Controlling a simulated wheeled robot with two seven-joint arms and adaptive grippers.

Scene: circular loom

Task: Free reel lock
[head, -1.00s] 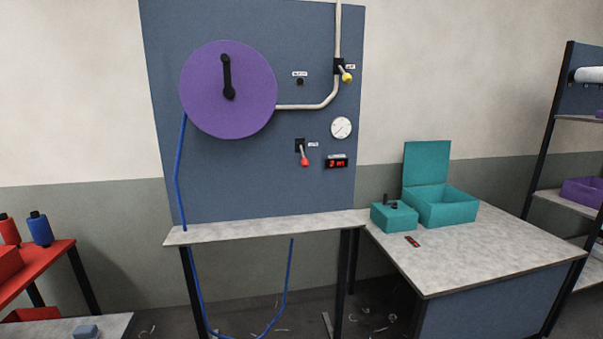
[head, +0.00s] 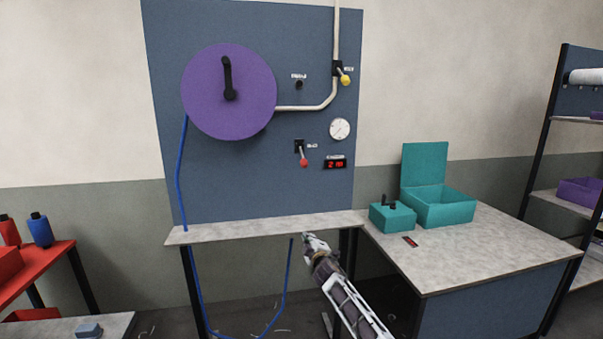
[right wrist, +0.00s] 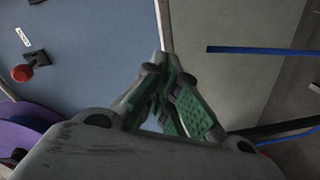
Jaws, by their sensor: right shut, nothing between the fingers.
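A purple reel (head: 228,118) with a black crank handle (head: 228,78) hangs on the blue-grey panel (head: 225,185). A lever with a red knob (head: 304,162) sits below and right of the reel, pointing down; the red knob (right wrist: 22,73) also shows at the left of the right wrist view. A lever with a yellow knob (head: 345,80) sits at the upper right by a pale pipe. The labels are too small to read. My right gripper (head: 308,238) is shut and empty, at the shelf's front edge in the picture, well below the red knob. My left gripper is out of view.
A narrow shelf (head: 215,232) runs along the panel's foot. A blue hose (head: 179,175) hangs from the reel and loops below it. At the right, a table (head: 475,265) holds a teal open box (head: 445,207) and a smaller teal box (head: 392,217).

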